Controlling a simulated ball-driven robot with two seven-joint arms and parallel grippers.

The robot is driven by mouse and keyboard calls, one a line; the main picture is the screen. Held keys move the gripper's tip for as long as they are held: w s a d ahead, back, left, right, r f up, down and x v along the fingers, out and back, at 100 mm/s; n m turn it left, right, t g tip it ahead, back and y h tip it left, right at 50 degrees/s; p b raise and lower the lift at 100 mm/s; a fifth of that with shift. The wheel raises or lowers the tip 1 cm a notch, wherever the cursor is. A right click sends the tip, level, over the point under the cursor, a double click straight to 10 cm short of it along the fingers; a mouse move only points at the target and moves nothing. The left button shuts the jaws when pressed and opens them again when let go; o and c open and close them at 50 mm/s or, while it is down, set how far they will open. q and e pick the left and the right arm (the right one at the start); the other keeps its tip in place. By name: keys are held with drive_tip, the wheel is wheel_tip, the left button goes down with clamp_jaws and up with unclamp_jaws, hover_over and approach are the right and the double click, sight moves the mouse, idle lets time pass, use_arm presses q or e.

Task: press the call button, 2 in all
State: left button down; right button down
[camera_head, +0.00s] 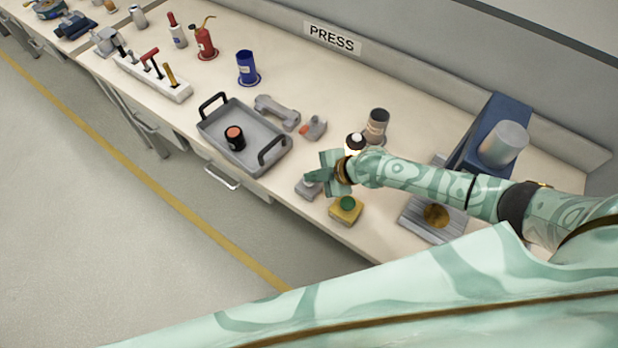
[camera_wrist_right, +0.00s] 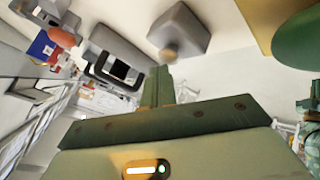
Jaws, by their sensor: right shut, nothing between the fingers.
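The call button is a yellow box (camera_head: 345,214) with a green domed cap (camera_head: 347,203), near the bench's front edge in the head view. In the right wrist view its green cap (camera_wrist_right: 298,42) and part of the yellow box (camera_wrist_right: 258,18) show at the top right, cut by the frame. My right gripper (camera_head: 309,176) is shut and empty, just up and left of the button and apart from it. Its closed fingers also show in the right wrist view (camera_wrist_right: 158,85). My left gripper is in neither view.
A grey box (camera_head: 307,190) with a knob (camera_wrist_right: 171,52) lies close to my right gripper. A grey tray (camera_head: 262,134) holding a dark can stands to the left. A ribbed plate (camera_head: 418,214) lies right of the button. A "PRESS" sign (camera_head: 332,38) is on the back wall.

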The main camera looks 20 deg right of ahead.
sight(314, 183)
drive_tip(key=shift+r+p, duration=0.45)
drive_tip(key=shift+r, duration=0.35)
wheel_tip(314, 183, up, 5)
drive_tip(key=p, duration=0.4)
idle(0.6)
